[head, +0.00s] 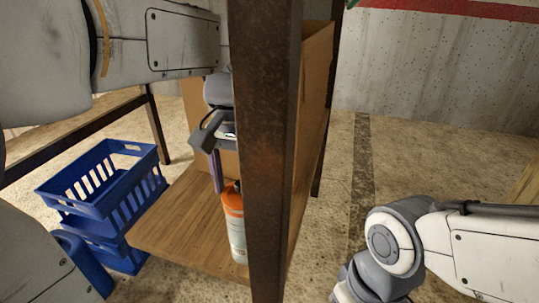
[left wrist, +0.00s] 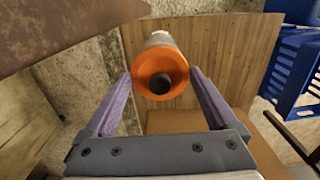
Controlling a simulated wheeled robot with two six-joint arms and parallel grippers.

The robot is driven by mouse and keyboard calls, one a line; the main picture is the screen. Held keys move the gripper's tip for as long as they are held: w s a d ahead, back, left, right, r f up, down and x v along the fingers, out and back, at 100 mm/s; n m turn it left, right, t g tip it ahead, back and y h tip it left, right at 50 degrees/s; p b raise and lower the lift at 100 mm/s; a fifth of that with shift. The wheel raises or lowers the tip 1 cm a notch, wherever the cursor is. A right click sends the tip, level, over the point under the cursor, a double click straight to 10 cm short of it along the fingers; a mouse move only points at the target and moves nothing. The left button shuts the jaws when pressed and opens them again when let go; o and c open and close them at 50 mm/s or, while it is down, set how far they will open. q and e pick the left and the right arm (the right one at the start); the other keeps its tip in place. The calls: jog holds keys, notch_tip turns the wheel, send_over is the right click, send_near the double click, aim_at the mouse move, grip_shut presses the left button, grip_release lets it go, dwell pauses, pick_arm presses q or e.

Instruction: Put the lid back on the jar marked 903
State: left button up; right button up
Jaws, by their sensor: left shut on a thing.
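A pale bottle-shaped container with an orange top (head: 232,199) stands on a wooden shelf board (head: 185,225), partly hidden by a dark post. In the left wrist view its orange top (left wrist: 160,75), with a round black centre, shows between the two purple fingers. My left gripper (head: 218,180) comes down from above and is shut on the orange top; the post hides one finger. It also shows in the left wrist view (left wrist: 161,76). I cannot read a 903 marking, and no separate lid shows. My right arm is at the lower right, its gripper out of frame.
A rusty dark post (head: 265,150) stands close beside the container and my left gripper. Blue crates (head: 110,190) are stacked at the left. A brown panel (head: 313,95) rises behind the post. The concrete floor at the right (head: 345,200) is clear.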

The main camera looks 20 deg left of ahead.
dwell(0.3)
pick_arm(q)
jog(key=o, duration=1)
